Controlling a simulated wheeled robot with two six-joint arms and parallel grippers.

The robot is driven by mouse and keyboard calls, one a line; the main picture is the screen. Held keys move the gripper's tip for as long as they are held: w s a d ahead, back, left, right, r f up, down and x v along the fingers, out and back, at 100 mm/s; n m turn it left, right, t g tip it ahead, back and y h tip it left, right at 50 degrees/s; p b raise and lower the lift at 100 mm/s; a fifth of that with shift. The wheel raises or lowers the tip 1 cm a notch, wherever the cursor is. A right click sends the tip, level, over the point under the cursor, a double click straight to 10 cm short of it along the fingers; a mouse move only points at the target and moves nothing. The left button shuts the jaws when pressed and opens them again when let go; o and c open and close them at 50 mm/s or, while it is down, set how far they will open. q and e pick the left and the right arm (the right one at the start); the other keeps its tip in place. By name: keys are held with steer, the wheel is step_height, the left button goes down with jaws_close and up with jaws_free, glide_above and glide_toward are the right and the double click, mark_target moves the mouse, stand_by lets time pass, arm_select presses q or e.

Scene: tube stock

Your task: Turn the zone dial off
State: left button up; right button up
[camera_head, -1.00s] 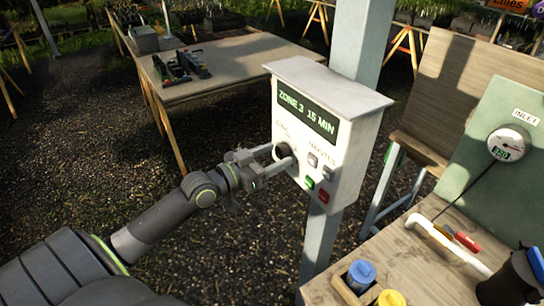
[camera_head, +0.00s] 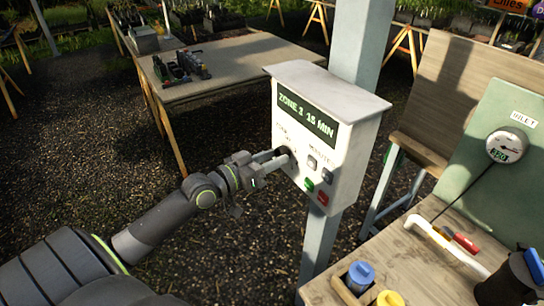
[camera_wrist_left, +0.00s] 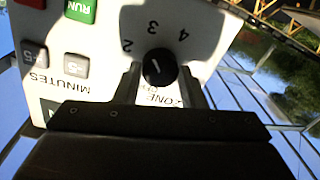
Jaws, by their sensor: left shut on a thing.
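The zone dial (camera_head: 287,152) is a round black knob on the front of a white control box (camera_head: 345,155). In the left wrist view the dial (camera_wrist_left: 160,72) has a white pointer line and the numbers 2, 3 and 4 around it, seen upside down. My left gripper (camera_head: 277,160) is shut on the dial, one finger on each side of it in the wrist view (camera_wrist_left: 158,86). The box's display (camera_head: 307,120) shows a zone digit, hard to read, and 15 MIN. My right gripper is out of view.
Grey minutes buttons (camera_head: 312,162), a green button (camera_head: 309,185) and a red button (camera_head: 323,198) sit close to the dial. The box is on a grey post (camera_head: 318,245). A bench with blue (camera_head: 361,272) and yellow (camera_head: 390,298) caps stands to the right.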

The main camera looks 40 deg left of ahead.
arm_select(q)
steer(key=n+p, duration=0.1)
steer(key=n, duration=0.2)
steer(key=shift+r+n, duration=0.15)
steer(key=shift+n, duration=0.15)
steer(key=n+p, duration=0.1)
steer(key=n, duration=0.2)
steer(key=n+p, duration=0.1)
steer(key=n, duration=0.3)
steer(key=shift+g, duration=0.3)
steer(key=n+p, duration=0.1)
steer(key=n, duration=0.2)
steer(key=shift+a+h, duration=0.1)
steer(key=shift+h, duration=0.2)
steer(key=n+p, duration=0.2)
steer(key=n, duration=0.4)
steer(key=n+p, duration=0.1)
steer(key=n, duration=0.5)
steer(key=shift+n+h, duration=0.3)
steer(key=shift+h, duration=0.1)
steer(key=shift+f, duration=0.2)
steer(key=o, duration=1)
